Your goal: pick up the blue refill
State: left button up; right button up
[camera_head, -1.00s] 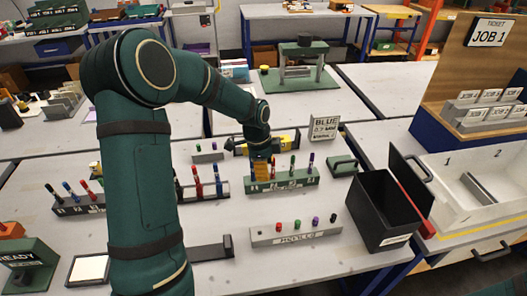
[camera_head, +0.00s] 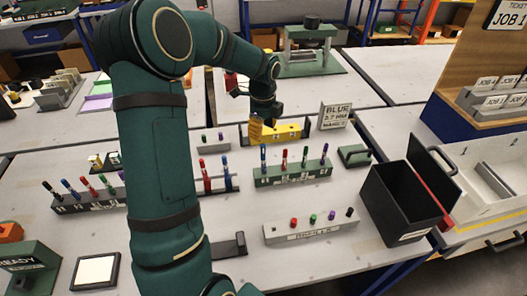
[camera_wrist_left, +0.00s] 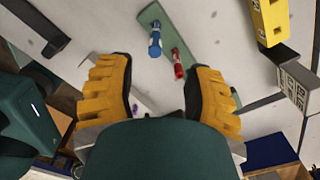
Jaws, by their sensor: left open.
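A green rack (camera_head: 292,176) holds a row of upright refills; the leftmost is a blue refill (camera_head: 263,154), beside a red one (camera_head: 285,157). A blue refill also shows in the left wrist view (camera_wrist_left: 155,42), beside a red one (camera_wrist_left: 178,66) on a greenish strip. My left gripper (camera_head: 257,128) appears just behind and above the green rack in the head view. Other blue refills stand in a dark stand (camera_head: 225,175) and the left rack (camera_head: 67,186). My right gripper is out of view.
A sign reading BLUE 0.7 MM (camera_head: 336,116) stands behind the rack, near a yellow block (camera_head: 290,131). A grey rack (camera_head: 310,230) with several coloured pegs is in front. A black bin (camera_head: 402,200) is at right, beside a white tray. Bare table lies between them.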

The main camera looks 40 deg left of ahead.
aim_at(263, 146)
pick_arm(q)
notch_tip(263, 146, down, 3)
jog(key=shift+r, duration=0.2)
jog(key=f, duration=0.1)
jog(key=f+b, duration=0.1)
jog(key=f, duration=0.2)
jog(key=shift+s+d, duration=0.3)
jog(key=shift+d, duration=0.05)
jog(key=shift+f, duration=0.55)
jog(key=shift+c, duration=0.4)
grip_shut()
